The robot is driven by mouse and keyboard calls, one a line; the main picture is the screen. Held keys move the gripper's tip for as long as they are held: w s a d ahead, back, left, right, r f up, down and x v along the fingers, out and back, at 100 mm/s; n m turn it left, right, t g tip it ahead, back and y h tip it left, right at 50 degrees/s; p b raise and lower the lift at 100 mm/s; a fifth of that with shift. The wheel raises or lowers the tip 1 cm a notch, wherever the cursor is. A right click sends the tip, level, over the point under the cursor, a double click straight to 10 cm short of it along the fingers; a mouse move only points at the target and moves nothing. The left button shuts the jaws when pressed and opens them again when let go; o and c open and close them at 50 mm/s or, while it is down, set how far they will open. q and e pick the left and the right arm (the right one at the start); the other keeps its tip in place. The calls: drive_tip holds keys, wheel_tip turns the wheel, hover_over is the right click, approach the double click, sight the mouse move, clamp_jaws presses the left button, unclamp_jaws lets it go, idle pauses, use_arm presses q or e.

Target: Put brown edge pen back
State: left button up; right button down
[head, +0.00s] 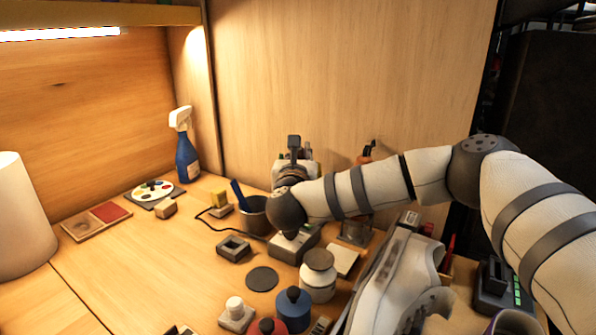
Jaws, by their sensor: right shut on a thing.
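My right gripper (294,158) reaches across from the right to the back of the bench, near the wooden back panel. It points away from me, and my own wrist covers its fingertips. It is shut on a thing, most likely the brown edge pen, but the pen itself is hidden. A few small coloured tips show around the hand; I cannot tell whether they are pens in a holder. My left gripper is not in view.
A dark cup (254,222) with a blue-handled tool stands left of my wrist. A white jar (318,281), a blue bottle (293,308) and a pale sneaker (395,285) stand in front. A spray bottle (186,152) stands back left.

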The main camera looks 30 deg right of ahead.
drive_tip(key=f, duration=0.3)
drive_tip(key=shift+w+f, duration=0.2)
drive_tip(key=shift+f, duration=0.2)
drive_tip(key=c, duration=1.9)
unclamp_jaws()
drive_tip(key=shift+o, duration=0.4)
drive_tip(key=shift+r, duration=0.15)
drive_tip(key=shift+s+a+r, duration=0.1)
drive_tip(key=shift+s+r, duration=0.05)
drive_tip(key=shift+s, duration=0.1)
drive_tip(key=v, duration=1.1)
drive_tip(key=shift+s+a, duration=0.15)
drive_tip(key=shift+s, duration=0.1)
